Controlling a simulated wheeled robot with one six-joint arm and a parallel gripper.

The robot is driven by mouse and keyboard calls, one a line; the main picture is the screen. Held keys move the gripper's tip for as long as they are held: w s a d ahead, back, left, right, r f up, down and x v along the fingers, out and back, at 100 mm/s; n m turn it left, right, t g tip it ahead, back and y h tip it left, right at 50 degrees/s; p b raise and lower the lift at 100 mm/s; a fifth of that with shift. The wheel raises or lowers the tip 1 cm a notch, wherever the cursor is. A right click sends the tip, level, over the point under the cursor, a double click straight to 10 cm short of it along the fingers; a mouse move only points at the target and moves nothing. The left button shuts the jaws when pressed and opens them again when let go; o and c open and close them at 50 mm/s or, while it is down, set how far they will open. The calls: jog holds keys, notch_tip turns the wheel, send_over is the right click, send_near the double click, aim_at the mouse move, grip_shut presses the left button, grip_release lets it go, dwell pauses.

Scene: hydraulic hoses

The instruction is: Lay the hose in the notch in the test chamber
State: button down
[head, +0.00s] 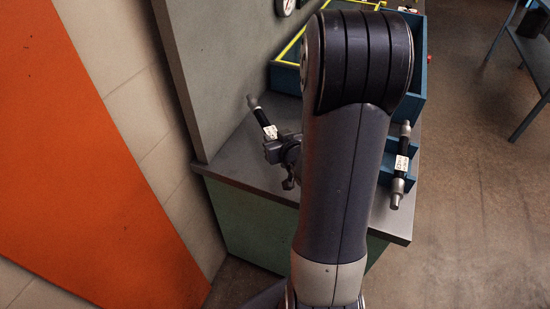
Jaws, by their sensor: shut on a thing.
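A short black hose (262,115) with a white label and a grey metal end fitting shows left of my arm, over the grey bench top. My gripper (275,147) is shut on it near the label; the hose lies slanted, its visible end pointing up and left. My arm and gripper hide its other part. The test chamber seems to be the blue box (420,75) with a yellow-edged frame (297,42) at the back of the bench. My arm covers most of it, and its notch cannot be made out.
A second labelled hose (402,165) lies across a blue holder (388,172) on the right of the grey bench (232,160). A grey panel (225,60) with a gauge (285,6) stands at the left. An orange panel (70,150) is further left. A blue table (530,60) stands at far right.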

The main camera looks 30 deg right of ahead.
notch_tip(320, 180, down, 7)
jog(key=shift+r, duration=0.15)
jog(key=shift+w+a+f, duration=0.15)
jog(key=shift+w+f, duration=0.05)
jog(key=shift+f, duration=0.3)
jog(key=shift+f, duration=0.25)
jog(key=c, duration=1)
grip_release()
jog(key=shift+c, duration=0.2)
jog(key=shift+r, duration=0.15)
